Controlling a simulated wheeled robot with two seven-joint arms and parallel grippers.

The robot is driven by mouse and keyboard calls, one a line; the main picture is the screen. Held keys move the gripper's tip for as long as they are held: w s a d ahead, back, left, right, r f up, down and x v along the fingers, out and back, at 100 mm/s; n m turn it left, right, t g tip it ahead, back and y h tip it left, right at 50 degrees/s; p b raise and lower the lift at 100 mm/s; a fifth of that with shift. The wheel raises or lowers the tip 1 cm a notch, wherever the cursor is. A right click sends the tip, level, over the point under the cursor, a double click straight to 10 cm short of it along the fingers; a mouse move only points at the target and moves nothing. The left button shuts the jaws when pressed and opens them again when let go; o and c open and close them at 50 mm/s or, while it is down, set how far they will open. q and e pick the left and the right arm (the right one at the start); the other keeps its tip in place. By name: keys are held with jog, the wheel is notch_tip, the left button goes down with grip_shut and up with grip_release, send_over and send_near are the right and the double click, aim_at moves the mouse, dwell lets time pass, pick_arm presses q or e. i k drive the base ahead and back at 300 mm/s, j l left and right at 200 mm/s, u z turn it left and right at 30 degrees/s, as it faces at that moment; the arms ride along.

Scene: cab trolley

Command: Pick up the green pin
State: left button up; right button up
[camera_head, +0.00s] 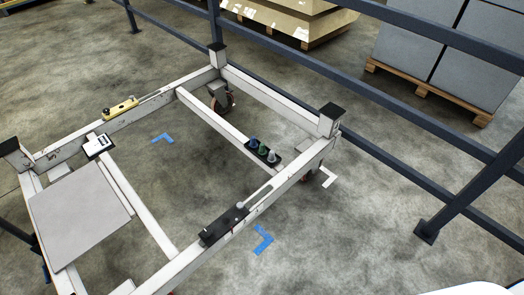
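A small green pin (262,149) stands in a black holder (275,161) on the inner crossbar of the white trolley frame (215,117). It is the middle one of three pins in a row. A blue pin (253,143) stands to its left and a pale grey pin (271,156) to its right. The pins are small in the view, so their shape is hard to tell. Neither of my grippers shows in the head view.
A grey panel (80,212) lies on the trolley's left end. A yellow part (120,108) sits on the far rail and a black part (222,225) on the near rail. Dark railings (455,200) run behind and right. Bare floor (350,240) lies at front right.

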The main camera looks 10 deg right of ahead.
aim_at(262, 152)
jog(key=i+l+z, duration=0.35)
jog(key=i+l, duration=0.6)
